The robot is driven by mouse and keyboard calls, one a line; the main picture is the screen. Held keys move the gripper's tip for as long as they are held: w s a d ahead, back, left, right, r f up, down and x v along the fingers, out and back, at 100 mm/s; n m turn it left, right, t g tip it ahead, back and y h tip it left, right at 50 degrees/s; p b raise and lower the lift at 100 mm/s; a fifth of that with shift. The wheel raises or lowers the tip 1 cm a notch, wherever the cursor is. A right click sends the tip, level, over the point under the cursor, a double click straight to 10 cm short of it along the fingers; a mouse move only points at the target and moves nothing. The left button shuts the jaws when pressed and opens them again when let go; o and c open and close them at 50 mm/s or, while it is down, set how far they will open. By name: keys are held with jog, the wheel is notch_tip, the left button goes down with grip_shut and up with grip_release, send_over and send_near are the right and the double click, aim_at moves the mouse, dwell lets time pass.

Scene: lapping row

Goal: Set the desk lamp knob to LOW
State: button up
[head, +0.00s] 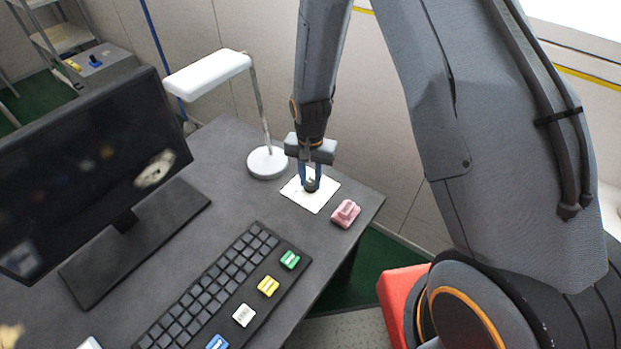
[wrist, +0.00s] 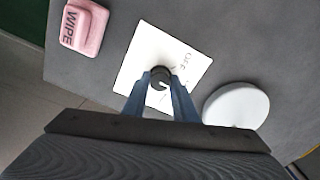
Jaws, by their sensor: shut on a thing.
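The desk lamp (head: 209,73) is white, with a thin stem and a round white base (head: 267,162) on the desk. The base also shows at the right in the wrist view (wrist: 237,105). Beside it lies a white square plate (head: 325,192) with a dark round knob (head: 311,186) on it. My gripper (head: 311,182) points down from above and is shut on the knob. Which mark the knob points at I cannot tell.
A pink block (head: 346,213) marked WIPE in the wrist view (wrist: 84,27) lies near the desk edge. A keyboard (head: 215,287), several coloured blocks and a monitor (head: 95,170) stand left and in front. The desk (head: 222,215) is bare between monitor and keyboard.

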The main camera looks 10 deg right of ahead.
aim_at(310, 182)
jog(key=o, duration=1)
jog(key=shift+o, duration=0.2)
notch_tip(310, 182, up, 7)
jog(key=shift+r+b, duration=0.1)
jog(key=shift+b, duration=0.8)
jog(key=shift+r, duration=0.35)
jog(key=shift+s+d+r, duration=0.1)
jog(key=shift+d+r, duration=0.05)
jog(key=shift+r, duration=0.15)
jog(key=s+d+r+n+t, duration=0.1)
jog(key=s+d+r+n, duration=0.4)
jog(key=s+d+r, duration=0.5)
jog(key=s+r, duration=0.2)
jog(key=s, duration=0.2)
jog(key=shift+r, duration=0.15)
